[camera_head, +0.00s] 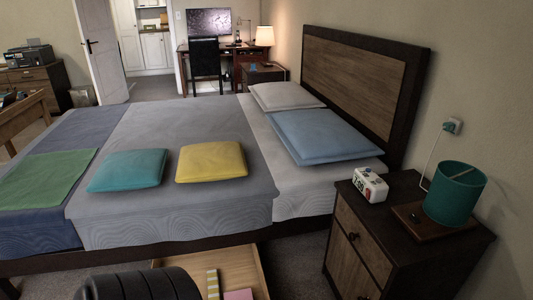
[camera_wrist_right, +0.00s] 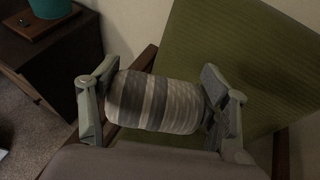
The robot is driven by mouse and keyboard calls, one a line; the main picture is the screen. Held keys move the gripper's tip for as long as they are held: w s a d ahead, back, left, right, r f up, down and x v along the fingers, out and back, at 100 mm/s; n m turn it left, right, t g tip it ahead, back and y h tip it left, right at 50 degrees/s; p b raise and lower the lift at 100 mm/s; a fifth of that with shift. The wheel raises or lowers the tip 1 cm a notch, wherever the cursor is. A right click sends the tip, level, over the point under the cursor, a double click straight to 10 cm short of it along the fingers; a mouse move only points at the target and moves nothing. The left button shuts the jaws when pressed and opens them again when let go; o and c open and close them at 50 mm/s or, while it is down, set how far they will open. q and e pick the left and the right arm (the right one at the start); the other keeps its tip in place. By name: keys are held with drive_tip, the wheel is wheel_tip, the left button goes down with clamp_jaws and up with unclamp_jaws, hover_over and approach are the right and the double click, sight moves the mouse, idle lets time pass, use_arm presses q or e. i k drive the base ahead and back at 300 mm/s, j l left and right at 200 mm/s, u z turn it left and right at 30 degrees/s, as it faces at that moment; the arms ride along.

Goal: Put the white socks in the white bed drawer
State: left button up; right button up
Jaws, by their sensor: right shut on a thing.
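My right gripper (camera_wrist_right: 162,104) is shut on a rolled bundle of socks (camera_wrist_right: 155,101) with grey and whitish stripes, seen in the right wrist view. One finger presses each end of the roll. An open drawer (camera_head: 258,267) with light wood sides shows under the bed's near side in the head view, at the bottom centre. A yellow-and-white striped item (camera_head: 212,283) and a pink item (camera_head: 238,295) lie in it. A dark rounded shape, probably part of my arm, hides the drawer's left part. My right gripper is outside the head view. My left gripper is in neither view.
The bed (camera_head: 190,215) has several pillows. A dark nightstand (camera_head: 362,252) with a clock (camera_head: 370,184) and teal lamp (camera_head: 455,194) stands right of the drawer. A green-cushioned chair (camera_wrist_right: 250,65) is behind the roll in the wrist view. Some carpet (camera_head: 298,262) is clear beside the drawer.

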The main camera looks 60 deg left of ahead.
sight(239, 268)
drive_tip(key=u, duration=1.9)
